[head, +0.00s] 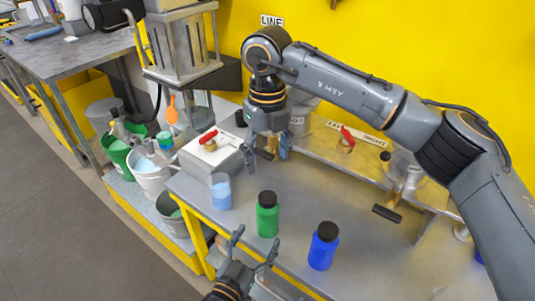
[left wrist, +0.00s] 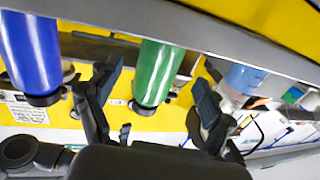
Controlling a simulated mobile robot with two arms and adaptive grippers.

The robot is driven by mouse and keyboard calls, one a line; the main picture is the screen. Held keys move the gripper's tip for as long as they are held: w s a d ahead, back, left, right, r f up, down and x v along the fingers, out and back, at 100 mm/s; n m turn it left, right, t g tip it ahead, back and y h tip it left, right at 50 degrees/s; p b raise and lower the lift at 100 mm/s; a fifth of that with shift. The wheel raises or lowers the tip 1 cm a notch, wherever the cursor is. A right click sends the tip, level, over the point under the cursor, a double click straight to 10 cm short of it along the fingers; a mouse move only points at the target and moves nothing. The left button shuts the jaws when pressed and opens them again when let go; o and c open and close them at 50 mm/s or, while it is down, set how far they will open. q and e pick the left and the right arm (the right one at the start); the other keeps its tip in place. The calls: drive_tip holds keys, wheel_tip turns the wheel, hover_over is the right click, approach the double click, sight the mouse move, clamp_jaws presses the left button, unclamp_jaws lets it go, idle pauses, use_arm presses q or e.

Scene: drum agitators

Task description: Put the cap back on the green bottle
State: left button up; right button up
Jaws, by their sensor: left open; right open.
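The green bottle (head: 267,220) stands upright on the grey bench, with a black cap (head: 267,198) on its top. In the left wrist view, the green bottle (left wrist: 160,70) appears inverted, with its black cap (left wrist: 143,107) at its lower end. My left gripper (head: 254,246) is open and empty, in front of the green bottle. In the left wrist view its two fingers (left wrist: 155,88) appear to either side of the bottle; I cannot tell whether they touch it. My right gripper (head: 268,152) is open, pointing down behind the green bottle, apart from it.
A blue bottle (head: 323,250) with a black cap stands to the right. A clear beaker with blue liquid (head: 220,192) stands to the left, beside a white box (head: 209,155) with a red handle. Black handles and red valves are further back. The bench's front edge is close to my left gripper.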

use_arm(q)
drive_tip(key=v, duration=0.6)
drive_tip(key=shift+s+a, duration=0.1)
drive_tip(key=shift+s, duration=0.1)
